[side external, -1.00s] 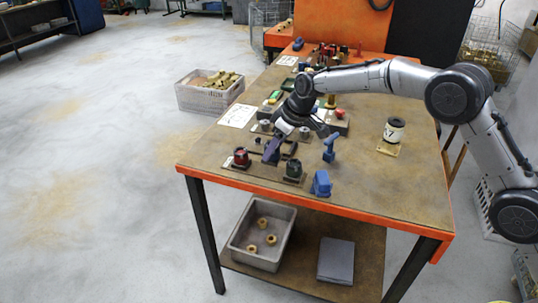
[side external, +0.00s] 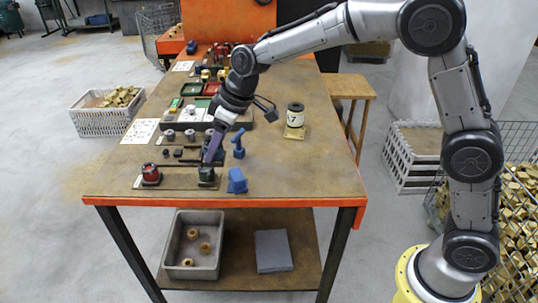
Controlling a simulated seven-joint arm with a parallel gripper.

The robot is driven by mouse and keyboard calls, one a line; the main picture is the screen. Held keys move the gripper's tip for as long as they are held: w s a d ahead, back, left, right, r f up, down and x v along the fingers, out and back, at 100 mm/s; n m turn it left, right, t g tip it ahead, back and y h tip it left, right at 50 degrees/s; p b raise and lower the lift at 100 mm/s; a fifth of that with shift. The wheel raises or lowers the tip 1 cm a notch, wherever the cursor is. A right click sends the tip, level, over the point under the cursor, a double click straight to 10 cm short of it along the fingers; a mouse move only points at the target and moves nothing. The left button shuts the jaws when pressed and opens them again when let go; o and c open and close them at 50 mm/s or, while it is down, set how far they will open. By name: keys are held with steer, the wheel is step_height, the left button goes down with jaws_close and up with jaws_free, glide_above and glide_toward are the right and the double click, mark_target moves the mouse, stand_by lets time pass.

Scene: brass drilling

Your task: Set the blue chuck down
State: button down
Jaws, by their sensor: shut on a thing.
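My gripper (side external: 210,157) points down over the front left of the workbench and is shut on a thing. That thing is hard to tell apart from the dark bluish fingers; I take it to be the blue chuck. The fingertips are just behind and above a dark green chuck (side external: 206,175) at the right end of a flat strip (side external: 178,183). A red chuck (side external: 151,173) stands at the strip's left end. Whether the held thing touches anything below cannot be told.
A blue block (side external: 237,181) and a blue upright tool (side external: 238,147) stand close to the right of my gripper. A light-labelled can (side external: 295,115) stands further right. Grey round parts (side external: 190,134) sit behind. The bench front (side external: 300,185) is clear on the right.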

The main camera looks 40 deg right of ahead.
steer(key=s+d+m+t+h, duration=0.1)
steer(key=s+d+m+h, duration=0.55)
steer(key=s+d, duration=1.5)
steer(key=w+d+f+y, duration=0.1)
steer(key=w+f, duration=0.2)
steer(key=w, duration=0.1)
steer(key=w+d+f+m+y, duration=0.1)
steer(key=w+d+f, duration=0.1)
steer(key=w, duration=0.3)
steer(key=w+d+f+m+y, duration=0.1)
steer(key=w+f, duration=0.3)
steer(key=w, duration=0.1)
steer(key=shift+w+d+f, duration=0.1)
steer(key=shift+w+d, duration=0.1)
steer(key=shift+d, duration=0.05)
steer(key=shift+w+f, duration=0.2)
steer(key=shift+f, duration=1.55)
steer(key=shift+f, duration=0.2)
steer(key=shift+c, duration=1.4)
jaws_free()
steer(key=shift+s, duration=0.1)
